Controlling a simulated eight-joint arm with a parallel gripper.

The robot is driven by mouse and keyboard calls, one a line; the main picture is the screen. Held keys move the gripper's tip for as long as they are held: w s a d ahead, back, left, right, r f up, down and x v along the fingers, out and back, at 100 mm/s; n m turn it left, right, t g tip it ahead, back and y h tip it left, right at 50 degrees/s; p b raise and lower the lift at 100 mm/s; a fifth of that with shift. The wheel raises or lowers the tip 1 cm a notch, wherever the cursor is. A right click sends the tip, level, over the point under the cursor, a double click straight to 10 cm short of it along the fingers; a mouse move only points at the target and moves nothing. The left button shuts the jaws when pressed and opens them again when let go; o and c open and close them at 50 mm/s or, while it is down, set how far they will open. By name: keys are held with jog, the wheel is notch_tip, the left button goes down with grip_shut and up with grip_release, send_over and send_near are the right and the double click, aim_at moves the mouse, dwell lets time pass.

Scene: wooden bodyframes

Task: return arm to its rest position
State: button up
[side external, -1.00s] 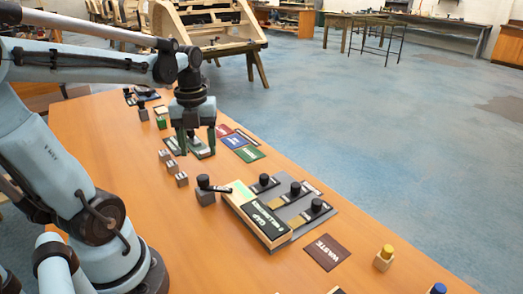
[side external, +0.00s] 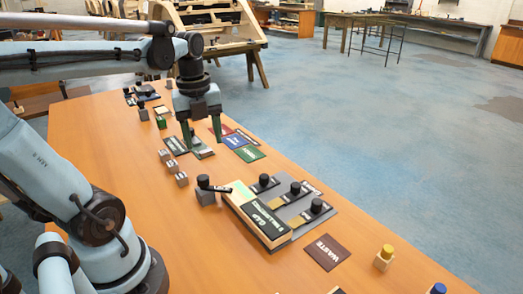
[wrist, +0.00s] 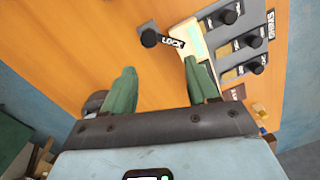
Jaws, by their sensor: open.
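My gripper (side external: 203,138) is open and empty in the side external view. Its green fingers point down over the far part of the wooden table (side external: 95,140), a little above the dark labelled cards (side external: 176,146). In the wrist view the two green fingers (wrist: 158,85) stand wide apart with only bare table between their tips. I cannot tell the exact gap between the fingertips and the cards.
A grey panel with black knobs (side external: 296,189), a box labelled GO (side external: 262,222), a LOCK lever (side external: 206,189) and a WASTE card (side external: 326,252) lie nearer the camera. Small grey blocks (side external: 172,167) sit left of the gripper. Red, blue and green cards (side external: 236,141) lie right.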

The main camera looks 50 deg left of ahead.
jog(key=w+d+f+n+t, duration=0.1)
jog(key=w+d+n+t, duration=0.1)
jog(key=d+n, duration=0.4)
jog(key=w+d+f+n+t, duration=0.2)
jog(key=d+n+t, duration=0.2)
jog(key=n, duration=1.1)
jog(key=shift+d+f+n, duration=0.25)
jog(key=shift+d+n, duration=0.05)
jog(key=shift+d, duration=1.25)
